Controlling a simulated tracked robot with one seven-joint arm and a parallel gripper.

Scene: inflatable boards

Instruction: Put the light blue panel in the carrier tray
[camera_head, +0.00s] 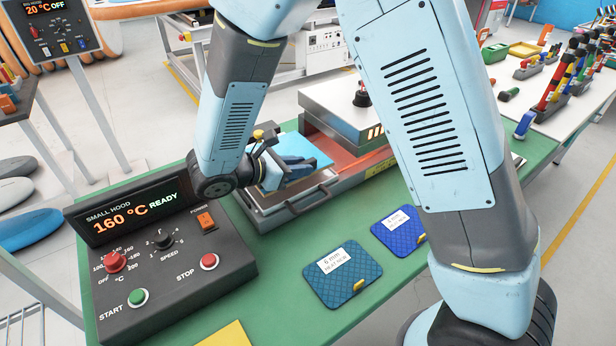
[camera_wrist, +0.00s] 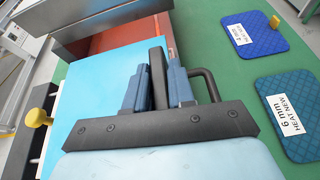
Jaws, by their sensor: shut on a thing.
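The light blue panel (camera_head: 318,152) lies flat at the carrier tray, and it also shows in the wrist view (camera_wrist: 97,82). The grey metal carrier tray (camera_head: 268,214) has a dark handle at its front, in front of the small hood. I cannot tell whether the panel rests fully on the tray's bed. My gripper (camera_head: 290,168) is low over the panel. In the wrist view its dark blue fingers (camera_wrist: 157,85) are shut on a dark upright bar that appears to be the panel's grip. The fingers and palm hide the near part of the panel.
The silver hood (camera_head: 340,108) stands behind the tray over an orange-red bed. The control box (camera_head: 165,262) reads 160 °C READY at the left. Two dark blue quilted pads (camera_head: 343,275) (camera_head: 398,232) lie on the green table (camera_head: 300,310) at the front right.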

